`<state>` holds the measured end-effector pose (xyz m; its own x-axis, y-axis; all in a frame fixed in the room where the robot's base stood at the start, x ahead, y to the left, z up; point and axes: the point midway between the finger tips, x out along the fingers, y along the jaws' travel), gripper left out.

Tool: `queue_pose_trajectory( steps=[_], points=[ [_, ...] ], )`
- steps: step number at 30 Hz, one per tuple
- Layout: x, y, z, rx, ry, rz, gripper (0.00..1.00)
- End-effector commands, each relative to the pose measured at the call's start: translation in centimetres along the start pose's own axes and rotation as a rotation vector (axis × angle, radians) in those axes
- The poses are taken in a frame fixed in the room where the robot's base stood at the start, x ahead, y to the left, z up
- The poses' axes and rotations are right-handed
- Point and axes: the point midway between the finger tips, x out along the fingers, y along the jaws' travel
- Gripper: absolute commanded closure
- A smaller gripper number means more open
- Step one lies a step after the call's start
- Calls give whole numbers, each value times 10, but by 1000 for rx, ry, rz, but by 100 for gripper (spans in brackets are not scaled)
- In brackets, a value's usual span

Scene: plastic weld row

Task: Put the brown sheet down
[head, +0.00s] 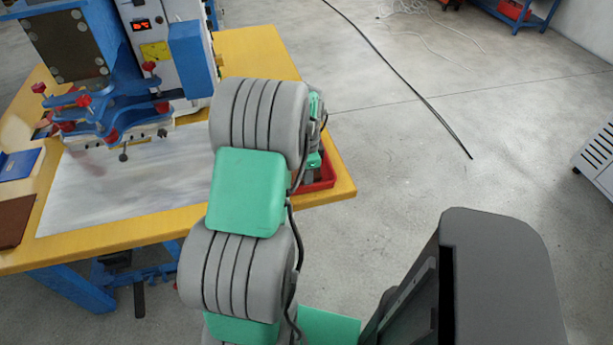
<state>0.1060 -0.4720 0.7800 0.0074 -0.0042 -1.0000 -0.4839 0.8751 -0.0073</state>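A brown sheet (14,220) lies at the left edge of the head view, on the yellow table (170,231). It appears flat, and the picture's edge cuts part of it off. My arm rises through the middle of the view, in front of the table's right side. My gripper does not show; the arm's own links hide whatever is behind them. I cannot tell whether it holds anything.
A blue sheet (20,164) lies just behind the brown one. A white sheet area (130,190) covers the table's middle. A blue and grey welding machine (120,60) stands at the back. A red tray (322,178) sits at the table's right, partly hidden by my arm.

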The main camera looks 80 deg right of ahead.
Motion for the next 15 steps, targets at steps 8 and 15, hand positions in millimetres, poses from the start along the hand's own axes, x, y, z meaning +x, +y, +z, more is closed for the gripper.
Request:
queue_pose_trajectory(
  steps=[8,15],
  points=[
    [-10,-1,0,0,1,-3,74],
    [-68,-1,0,0,3,-6,74]
  ],
)
